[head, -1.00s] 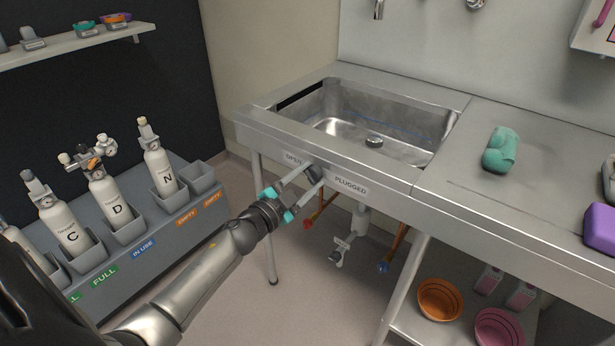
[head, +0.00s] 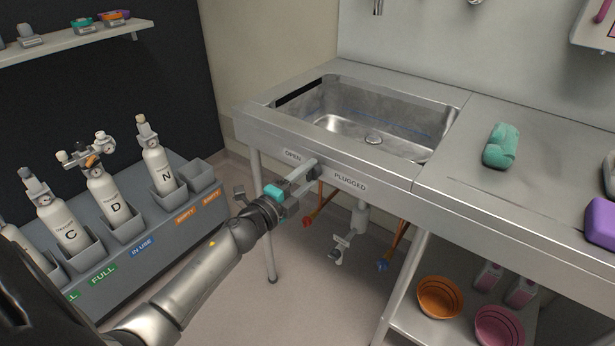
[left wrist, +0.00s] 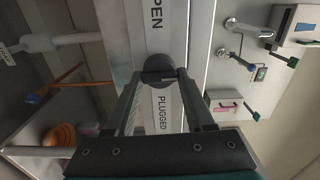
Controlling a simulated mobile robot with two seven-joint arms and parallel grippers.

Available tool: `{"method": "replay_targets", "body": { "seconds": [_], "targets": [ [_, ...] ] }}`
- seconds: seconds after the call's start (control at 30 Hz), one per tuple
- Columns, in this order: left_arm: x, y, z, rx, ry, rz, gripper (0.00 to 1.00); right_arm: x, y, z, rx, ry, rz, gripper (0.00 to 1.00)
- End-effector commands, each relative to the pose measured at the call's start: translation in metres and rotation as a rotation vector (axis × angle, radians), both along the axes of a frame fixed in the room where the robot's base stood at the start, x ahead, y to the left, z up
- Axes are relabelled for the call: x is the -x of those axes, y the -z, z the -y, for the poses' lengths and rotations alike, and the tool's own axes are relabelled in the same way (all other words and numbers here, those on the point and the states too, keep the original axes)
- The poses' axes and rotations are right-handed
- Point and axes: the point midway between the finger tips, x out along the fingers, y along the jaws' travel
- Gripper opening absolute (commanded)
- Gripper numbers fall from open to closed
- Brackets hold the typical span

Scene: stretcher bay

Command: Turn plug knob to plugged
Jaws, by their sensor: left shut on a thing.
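The dark round plug knob (head: 315,172) is on the front face of the steel sink (head: 340,68), between the "OPEN" label (head: 292,155) and the "PLUGGED" label (head: 350,182). My left gripper (head: 306,178) is shut on the knob, its fingers covering part of it. In the left wrist view, the knob (left wrist: 158,66) sits between my two fingertips (left wrist: 160,76), with a crossbar pointing sideways across the label strip. My right gripper is not in view.
Pipes with a red valve (head: 307,221) and a blue valve (head: 382,266) hang below the sink. A cylinder rack (head: 150,238) stands to the left. A green sponge-like item (head: 500,146) and a purple block (head: 600,224) lie on the right worktop.

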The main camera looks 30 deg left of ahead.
Motion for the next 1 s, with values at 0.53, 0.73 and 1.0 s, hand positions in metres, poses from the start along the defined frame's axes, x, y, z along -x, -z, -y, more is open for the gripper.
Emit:
{"method": "replay_targets", "body": {
  "seconds": [0.53,0.73,1.0],
  "targets": [
    [0.0000,0.0001,0.0002,-0.059,0.001,0.005,0.00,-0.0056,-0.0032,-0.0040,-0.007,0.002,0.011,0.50],
    [0.0000,0.0001,0.0002,-0.059,0.001,0.005,0.61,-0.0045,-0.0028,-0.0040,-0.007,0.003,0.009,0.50],
    [0.0000,0.0002,0.0001,-0.056,0.000,0.004,0.83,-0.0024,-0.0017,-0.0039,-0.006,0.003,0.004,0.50]
  ]
}}
